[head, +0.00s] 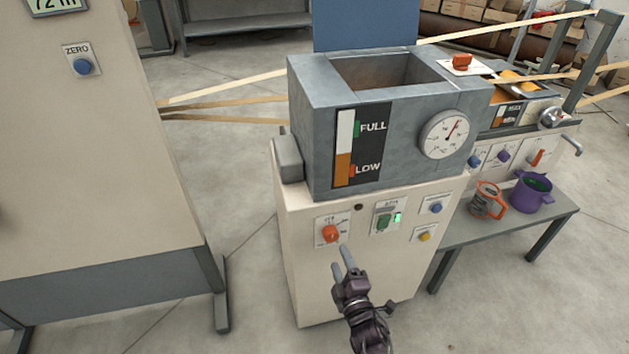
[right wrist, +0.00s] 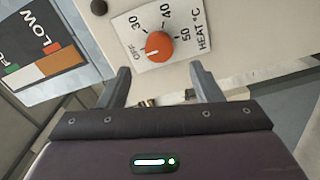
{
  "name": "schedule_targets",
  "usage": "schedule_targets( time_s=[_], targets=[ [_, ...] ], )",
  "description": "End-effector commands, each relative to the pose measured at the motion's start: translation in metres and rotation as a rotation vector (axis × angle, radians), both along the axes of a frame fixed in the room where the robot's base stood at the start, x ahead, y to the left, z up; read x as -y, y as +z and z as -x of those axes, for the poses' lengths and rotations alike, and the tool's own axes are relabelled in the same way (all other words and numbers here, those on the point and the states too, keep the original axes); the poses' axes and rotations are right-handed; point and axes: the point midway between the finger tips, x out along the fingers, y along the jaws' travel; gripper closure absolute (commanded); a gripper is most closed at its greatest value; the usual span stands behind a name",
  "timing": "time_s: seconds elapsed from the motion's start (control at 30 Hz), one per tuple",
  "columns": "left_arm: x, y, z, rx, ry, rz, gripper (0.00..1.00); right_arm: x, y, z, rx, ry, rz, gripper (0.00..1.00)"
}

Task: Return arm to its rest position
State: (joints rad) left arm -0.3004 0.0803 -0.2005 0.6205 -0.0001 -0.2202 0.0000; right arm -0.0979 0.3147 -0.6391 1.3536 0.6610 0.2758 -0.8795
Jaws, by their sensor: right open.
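My right gripper (head: 345,260) is in front of the cream cabinet of the middle machine, just below and right of the orange heat knob (head: 331,233). In the right wrist view its two fingers (right wrist: 163,80) are spread apart with nothing between them. The orange knob (right wrist: 158,46) sits beyond the fingertips, on a white dial plate marked OFF, 30, 40, 50 and HEAT °C. The fingers look apart from the knob. My left gripper is not in view.
The grey tank (head: 310,120) with a level gauge and round dial (head: 445,134) tops the machine. A green switch (head: 384,222) and blue and yellow buttons are right of the knob.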

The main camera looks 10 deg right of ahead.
Motion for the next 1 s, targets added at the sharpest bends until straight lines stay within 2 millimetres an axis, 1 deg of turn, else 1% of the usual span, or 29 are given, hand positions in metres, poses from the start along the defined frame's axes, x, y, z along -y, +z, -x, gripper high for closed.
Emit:
schedule_targets(
  time_s=[0.1,0.17,0.27,0.37,0.4,0.47,0.5,0.57,0.6,0.67,0.7,0.77,0.8,0.9,1.0],
  targets=[
    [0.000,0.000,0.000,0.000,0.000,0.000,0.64,0.000,-0.002,0.000,-0.004,-0.001,-0.003,0.41],
    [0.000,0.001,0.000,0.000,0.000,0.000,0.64,0.003,-0.009,0.002,-0.027,-0.006,-0.013,0.41],
    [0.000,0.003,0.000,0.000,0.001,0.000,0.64,0.013,-0.042,0.011,-0.123,-0.027,-0.065,0.41],
    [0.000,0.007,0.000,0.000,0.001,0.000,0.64,0.029,-0.098,0.035,-0.290,-0.076,-0.161,0.41],
    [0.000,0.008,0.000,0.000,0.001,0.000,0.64,0.037,-0.124,0.049,-0.366,-0.104,-0.209,0.41],
    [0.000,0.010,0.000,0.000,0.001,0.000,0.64,0.047,-0.162,0.075,-0.484,-0.156,-0.284,0.41],
    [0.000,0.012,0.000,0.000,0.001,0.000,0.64,0.053,-0.185,0.095,-0.559,-0.195,-0.334,0.41],
    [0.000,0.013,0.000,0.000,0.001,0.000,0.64,0.061,-0.218,0.127,-0.668,-0.256,-0.407,0.41],
    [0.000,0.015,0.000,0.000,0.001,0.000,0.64,0.065,-0.238,0.151,-0.740,-0.301,-0.455,0.41],
    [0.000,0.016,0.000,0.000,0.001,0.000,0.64,0.069,-0.265,0.188,-0.843,-0.372,-0.526,0.41],
    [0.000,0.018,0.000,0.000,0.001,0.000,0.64,0.070,-0.282,0.215,-0.910,-0.423,-0.571,0.41],
    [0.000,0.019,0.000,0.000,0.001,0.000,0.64,0.071,-0.302,0.255,-1.003,-0.500,-0.638,0.41],
    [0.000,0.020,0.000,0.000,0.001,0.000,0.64,0.070,-0.314,0.281,-1.061,-0.552,-0.680,0.41],
    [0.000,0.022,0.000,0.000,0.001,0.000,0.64,0.066,-0.333,0.340,-1.182,-0.670,-0.766,0.41],
    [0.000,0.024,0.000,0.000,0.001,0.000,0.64,0.061,-0.343,0.383,-1.265,-0.762,-0.825,0.41]
  ],
)
